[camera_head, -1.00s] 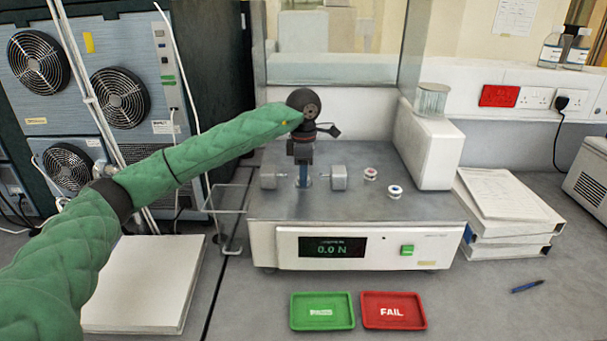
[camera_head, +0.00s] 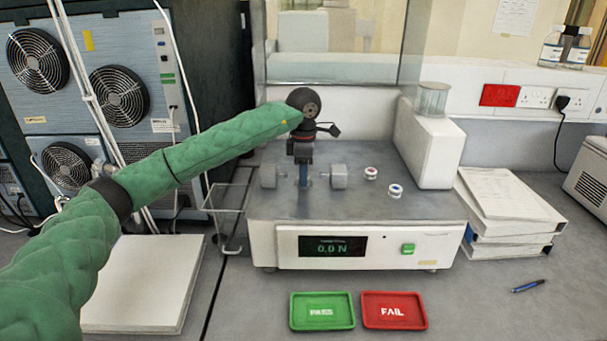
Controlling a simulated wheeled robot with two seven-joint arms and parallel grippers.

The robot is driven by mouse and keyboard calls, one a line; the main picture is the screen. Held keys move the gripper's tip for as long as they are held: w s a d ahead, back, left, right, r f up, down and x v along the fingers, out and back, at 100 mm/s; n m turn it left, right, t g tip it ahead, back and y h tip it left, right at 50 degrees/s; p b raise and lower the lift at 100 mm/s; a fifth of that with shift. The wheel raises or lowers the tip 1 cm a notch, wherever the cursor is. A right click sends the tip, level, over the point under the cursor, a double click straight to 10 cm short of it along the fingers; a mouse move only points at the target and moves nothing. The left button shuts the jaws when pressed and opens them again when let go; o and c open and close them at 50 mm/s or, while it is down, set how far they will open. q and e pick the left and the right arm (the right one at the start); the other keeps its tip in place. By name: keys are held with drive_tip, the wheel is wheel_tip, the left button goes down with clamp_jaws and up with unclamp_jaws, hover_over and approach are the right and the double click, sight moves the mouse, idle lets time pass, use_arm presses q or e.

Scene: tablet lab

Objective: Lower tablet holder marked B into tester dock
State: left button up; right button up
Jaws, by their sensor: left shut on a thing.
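The tester (camera_head: 370,246) is a white bench unit with a grey top, and its display (camera_head: 334,246) reads 0.0 N. Two grey jaws, the left one (camera_head: 268,176) and the right one (camera_head: 339,176), face each other across the dock area. My left gripper (camera_head: 304,178) points down between these jaws, low over the tester top. It is shut on a tablet holder that its fingers almost wholly hide; no letter can be read. Two small round holders stand on the top to the right, one with a red ring (camera_head: 371,173), one with a blue ring (camera_head: 395,191). My right gripper is not in view.
A green PASS tray (camera_head: 322,324) and a red FAIL tray (camera_head: 394,324) lie in front of the tester. A white housing (camera_head: 430,145) rises at its right rear. A clear stand (camera_head: 228,212) adjoins the tester's left side.

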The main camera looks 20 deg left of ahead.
use_arm(q)
drive_tip(key=o, duration=1)
drive_tip(key=shift+o, duration=0.2)
drive_tip(key=shift+r, duration=0.15)
drive_tip(key=shift+r+b, duration=0.3)
wheel_tip(320, 180, up, 6)
drive_tip(key=shift+f+b, duration=0.15)
drive_tip(key=shift+b, duration=1)
drive_tip(key=shift+r, duration=0.65)
drive_tip(key=shift+f, duration=0.1)
